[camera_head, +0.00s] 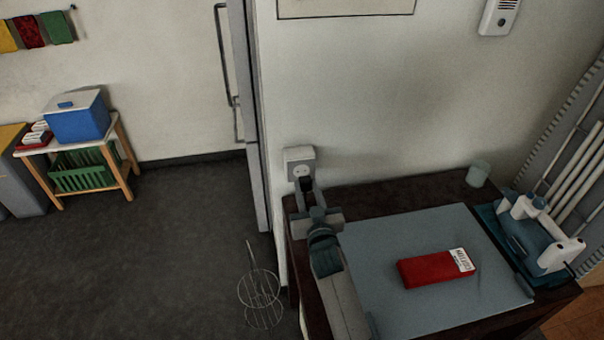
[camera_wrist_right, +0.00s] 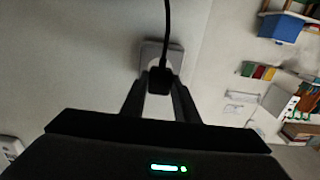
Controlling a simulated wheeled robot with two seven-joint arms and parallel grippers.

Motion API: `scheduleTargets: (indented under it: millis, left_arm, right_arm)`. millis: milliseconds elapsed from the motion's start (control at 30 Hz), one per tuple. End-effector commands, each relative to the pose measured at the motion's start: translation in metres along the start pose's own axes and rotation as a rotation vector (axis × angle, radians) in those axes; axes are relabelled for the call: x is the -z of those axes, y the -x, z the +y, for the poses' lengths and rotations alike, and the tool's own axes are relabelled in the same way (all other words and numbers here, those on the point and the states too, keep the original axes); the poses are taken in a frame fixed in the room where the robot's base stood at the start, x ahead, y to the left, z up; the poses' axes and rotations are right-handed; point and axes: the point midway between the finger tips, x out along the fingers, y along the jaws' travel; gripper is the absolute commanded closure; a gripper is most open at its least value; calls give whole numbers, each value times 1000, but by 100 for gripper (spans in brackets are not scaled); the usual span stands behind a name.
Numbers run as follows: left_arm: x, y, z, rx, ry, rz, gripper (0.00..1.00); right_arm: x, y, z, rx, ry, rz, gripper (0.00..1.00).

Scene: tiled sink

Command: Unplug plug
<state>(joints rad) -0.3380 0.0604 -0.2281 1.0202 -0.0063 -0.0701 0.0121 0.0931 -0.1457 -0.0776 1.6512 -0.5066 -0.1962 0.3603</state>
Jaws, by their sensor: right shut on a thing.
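A pale wall socket (camera_head: 300,158) is on the wall just above the back left corner of the dark table; part of its face shows above my right gripper (camera_head: 306,186). The right wrist view shows the socket plate (camera_wrist_right: 152,50) behind a black plug (camera_wrist_right: 159,80), with a dark cord (camera_wrist_right: 168,28) running up from it. My right gripper (camera_wrist_right: 159,86) is shut on the plug, one finger on each side, close to the socket. Whether the prongs sit in the socket is hidden. My left gripper is in neither view.
The table holds a grey-blue mat (camera_head: 380,275), a red box (camera_head: 437,268), a pale cup (camera_head: 478,174) and a white and blue device (camera_head: 540,232). A wire whisk-like object (camera_head: 260,290) shows left of the table. The wall above the table is clear near the socket.

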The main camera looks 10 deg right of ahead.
Motion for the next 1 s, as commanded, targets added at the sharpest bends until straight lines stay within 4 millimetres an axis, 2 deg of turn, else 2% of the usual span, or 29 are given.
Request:
scheduleTargets:
  millis: [600, 1000]
  left_arm:
    - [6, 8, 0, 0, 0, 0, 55]
    - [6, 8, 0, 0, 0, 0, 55]
  right_arm:
    - [1, 20, 0, 0, 0, 0, 100]
    - [0, 22, 0, 0, 0, 1, 100]
